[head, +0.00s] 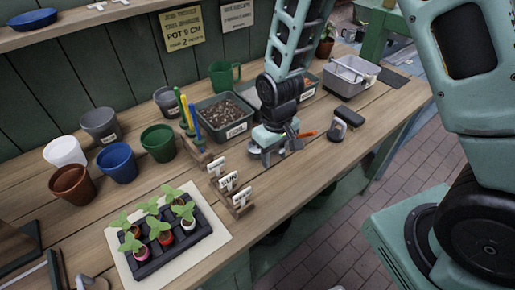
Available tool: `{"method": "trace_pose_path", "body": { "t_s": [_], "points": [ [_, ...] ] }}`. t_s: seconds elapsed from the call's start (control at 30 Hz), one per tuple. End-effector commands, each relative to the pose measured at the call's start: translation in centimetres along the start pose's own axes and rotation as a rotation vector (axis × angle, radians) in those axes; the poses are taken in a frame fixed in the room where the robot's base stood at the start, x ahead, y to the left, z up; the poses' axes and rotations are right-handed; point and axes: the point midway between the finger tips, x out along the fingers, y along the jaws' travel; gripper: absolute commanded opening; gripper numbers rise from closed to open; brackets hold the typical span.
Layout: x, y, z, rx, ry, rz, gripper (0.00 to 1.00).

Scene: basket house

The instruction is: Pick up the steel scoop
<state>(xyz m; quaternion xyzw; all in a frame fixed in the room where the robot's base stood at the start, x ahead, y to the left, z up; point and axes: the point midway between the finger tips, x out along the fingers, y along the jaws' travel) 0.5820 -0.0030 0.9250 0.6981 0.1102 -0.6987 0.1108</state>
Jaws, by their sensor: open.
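My gripper (272,150) is low over the wooden bench, right of the middle, with its jaws open. Right beside it a small grey metal piece (293,131) with an orange part (307,134) shows; it may be the steel scoop, but my gripper and wrist hide part of this spot. I cannot tell whether the jaws touch it.
A tub of brown mix (225,106) stands behind my gripper, a grey bin (350,74) farther back. A dark brush-like block (349,117) lies to the right. A label rack (240,201) and seedling tray (147,268) are in front, several pots to the left.

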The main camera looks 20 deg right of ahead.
Motion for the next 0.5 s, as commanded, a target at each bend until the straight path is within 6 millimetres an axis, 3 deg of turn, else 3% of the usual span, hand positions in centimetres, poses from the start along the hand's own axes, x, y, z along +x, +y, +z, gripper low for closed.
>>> {"method": "trace_pose_path", "body": {
  "t_s": [0.13,0.37,0.5],
  "points": [
    [1.1,0.01,-0.01,0.0,0.0,0.001,0.43],
    [1.26,0.01,-0.04,0.0,0.002,0.001,0.43],
    [1.25,0.01,-0.03,0.0,0.002,0.001,0.09]
  ]
}}
